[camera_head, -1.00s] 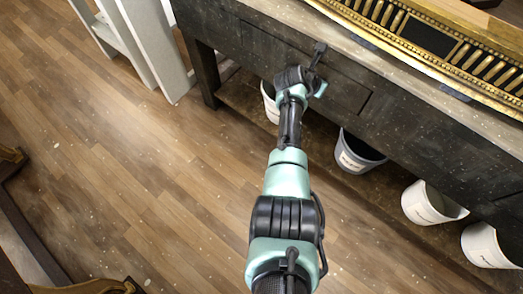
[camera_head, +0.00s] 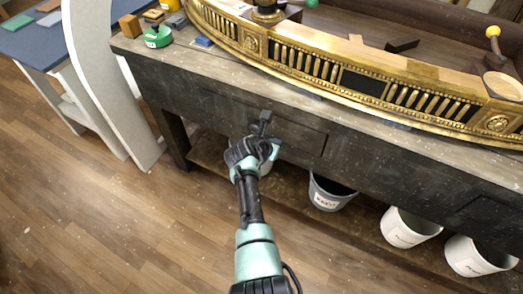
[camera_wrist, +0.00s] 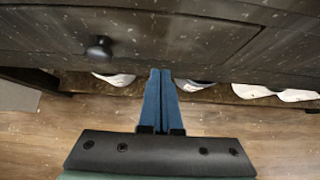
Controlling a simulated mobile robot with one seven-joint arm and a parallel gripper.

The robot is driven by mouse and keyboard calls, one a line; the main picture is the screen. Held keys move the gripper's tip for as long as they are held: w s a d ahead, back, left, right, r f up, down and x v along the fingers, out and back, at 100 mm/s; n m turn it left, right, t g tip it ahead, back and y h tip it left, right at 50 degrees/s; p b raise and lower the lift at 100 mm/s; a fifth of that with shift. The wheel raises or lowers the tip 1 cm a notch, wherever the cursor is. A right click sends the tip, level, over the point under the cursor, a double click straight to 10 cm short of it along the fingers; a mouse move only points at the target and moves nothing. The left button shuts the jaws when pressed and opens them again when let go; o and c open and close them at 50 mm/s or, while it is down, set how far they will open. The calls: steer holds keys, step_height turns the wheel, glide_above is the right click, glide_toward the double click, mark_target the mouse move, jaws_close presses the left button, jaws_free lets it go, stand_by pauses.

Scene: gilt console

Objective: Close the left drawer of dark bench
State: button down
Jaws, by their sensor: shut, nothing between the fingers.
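The dark bench (camera_head: 395,165) has a worn, speckled front. Its left drawer (camera_head: 302,137) is a dark panel with a thin outline at its right end; my arm partly covers it. It looks about level with the bench front, but a small gap cannot be ruled out. In the wrist view the drawer front (camera_wrist: 190,35) fills the top, with a round dark knob (camera_wrist: 98,48) left of my fingers. My gripper (camera_wrist: 161,72) has its blue fingers together and empty, tips at the drawer's lower edge in the picture. Contact cannot be told.
A gilt console piece (camera_head: 330,62) lies along the bench top. Grey and white buckets (camera_head: 410,226) stand on the shelf below. A pale curved panel (camera_head: 110,80) and a blue-topped table (camera_head: 35,42) stand at left. Wooden floor (camera_head: 110,220) is clear in front.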

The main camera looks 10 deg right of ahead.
steer(key=shift+a+p+v, duration=0.2)
steer(key=shift+p+v, duration=1.45)
steer(key=shift+v, duration=2.25)
steer(key=w+a+r+m+t+y+p, duration=0.1)
steer(key=a+r+m+t, duration=0.3)
steer(key=r, duration=1)
steer(key=w+r+m+t+y+p, duration=0.1)
steer(key=w+r+m+t, duration=0.15)
steer(key=r+m, duration=0.75)
steer(key=w+a+r+m+t+y+p, duration=0.15)
steer(key=r+t, duration=0.25)
steer(key=r, duration=1.3)
steer(key=s+a+r+m+t+y+p, duration=0.1)
steer(key=s+r+m+t, duration=0.3)
steer(key=s+r, duration=0.7)
steer(key=s+a+r+m+t+y+p, duration=0.1)
steer(key=s+r+m+t, duration=0.4)
steer(key=r, duration=1.4)
steer(key=s+m, duration=0.4)
steer(key=s, duration=0.3)
steer(key=shift+s+a, duration=0.2)
steer(key=shift+s, duration=0.15)
steer(key=shift+d, duration=0.15)
